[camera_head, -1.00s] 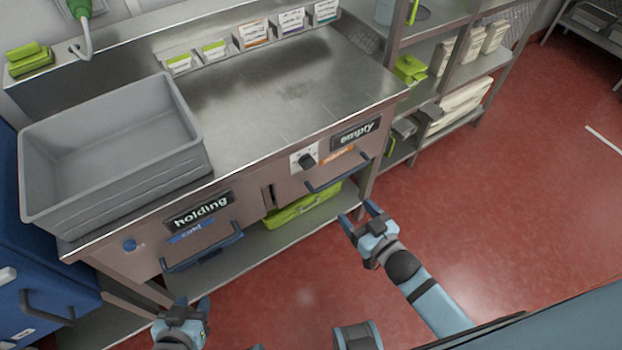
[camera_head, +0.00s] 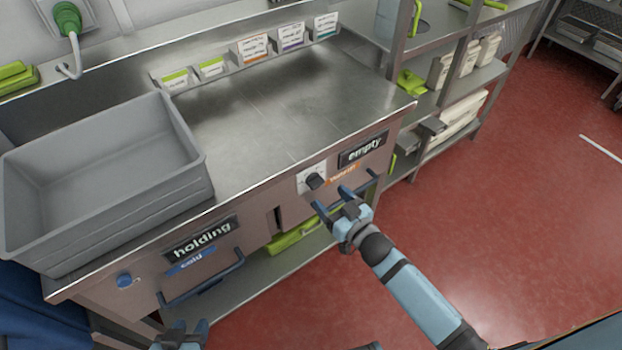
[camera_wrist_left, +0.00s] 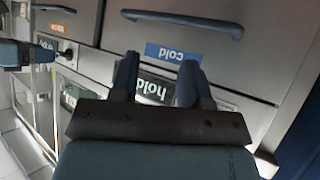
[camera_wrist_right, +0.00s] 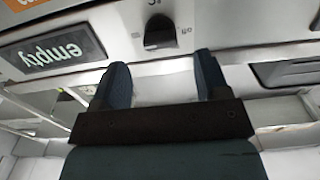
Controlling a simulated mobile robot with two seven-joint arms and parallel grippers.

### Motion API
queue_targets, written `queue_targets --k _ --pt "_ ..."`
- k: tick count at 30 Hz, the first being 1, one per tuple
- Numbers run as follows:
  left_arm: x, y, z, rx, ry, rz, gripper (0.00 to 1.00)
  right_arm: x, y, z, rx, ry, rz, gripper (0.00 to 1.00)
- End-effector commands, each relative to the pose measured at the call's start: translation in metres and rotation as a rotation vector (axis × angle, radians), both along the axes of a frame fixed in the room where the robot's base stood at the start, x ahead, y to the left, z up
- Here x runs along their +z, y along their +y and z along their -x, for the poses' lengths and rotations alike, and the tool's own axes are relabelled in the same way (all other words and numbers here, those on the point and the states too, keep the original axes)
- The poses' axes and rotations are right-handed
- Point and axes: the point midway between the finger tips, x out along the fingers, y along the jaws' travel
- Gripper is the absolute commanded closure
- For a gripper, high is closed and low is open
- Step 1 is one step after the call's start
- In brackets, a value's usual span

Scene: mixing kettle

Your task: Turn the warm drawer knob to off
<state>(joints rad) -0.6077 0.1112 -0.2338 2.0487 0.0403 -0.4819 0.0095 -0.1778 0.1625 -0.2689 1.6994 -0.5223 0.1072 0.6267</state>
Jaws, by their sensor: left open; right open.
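The warm drawer knob (camera_head: 315,181) is black on a white plate, left of the "empty" sign (camera_head: 363,150) and the orange label (camera_head: 343,173). The knob also shows in the right wrist view (camera_wrist_right: 158,33), centred beyond the fingertips; its exact setting is too small to read. My right gripper (camera_head: 332,199) is open and empty, just in front of and below the knob, with a gap seen between them in the right wrist view. My left gripper (camera_head: 188,330) is open and empty, low in front of the cold drawer, partly cut off by the bottom edge.
A grey bin (camera_head: 100,190) stands on the steel counter (camera_head: 290,110). Shelves (camera_head: 455,85) stand at the right. Red floor (camera_head: 520,230) is open in front.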

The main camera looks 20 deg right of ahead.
Motion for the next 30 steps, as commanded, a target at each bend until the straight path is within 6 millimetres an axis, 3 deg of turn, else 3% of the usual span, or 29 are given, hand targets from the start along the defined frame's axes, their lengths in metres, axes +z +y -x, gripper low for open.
queue_targets --k 10,30 --pt "-0.003 0.003 -0.005 -0.011 -0.027 -0.014 0.57 -0.001 0.015 -0.041 0.0 -0.002 0.0 0.31" --pt "0.0 -0.001 -0.004 -0.009 -0.022 -0.007 0.57 0.0 0.019 -0.051 0.0 0.0 0.0 0.31"
